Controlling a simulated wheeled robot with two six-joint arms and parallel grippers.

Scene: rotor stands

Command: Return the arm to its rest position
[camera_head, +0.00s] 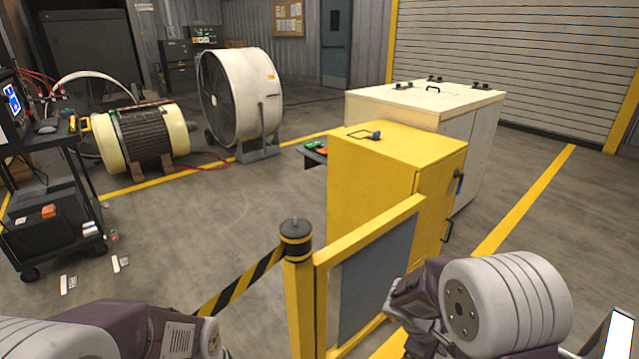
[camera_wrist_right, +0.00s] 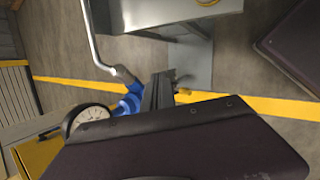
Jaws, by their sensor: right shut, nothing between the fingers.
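My right arm comes in at the lower right of the head view, with its pale ribbed joint and dark purple link in front of the yellow barrier. My right gripper (camera_wrist_right: 158,92) shows in the right wrist view as dark fingers beyond a broad dark housing. The fingers are shut with nothing between them. My left arm shows at the lower left of the head view as a purple and pale link; its gripper is out of view.
A yellow cabinet (camera_head: 385,180) stands ahead, with a white cabinet (camera_head: 425,103) behind it. A yellow barrier post (camera_head: 300,300) with a striped belt is close in front. A motor (camera_head: 143,138), a large fan (camera_head: 240,98) and a black cart (camera_head: 50,205) stand left.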

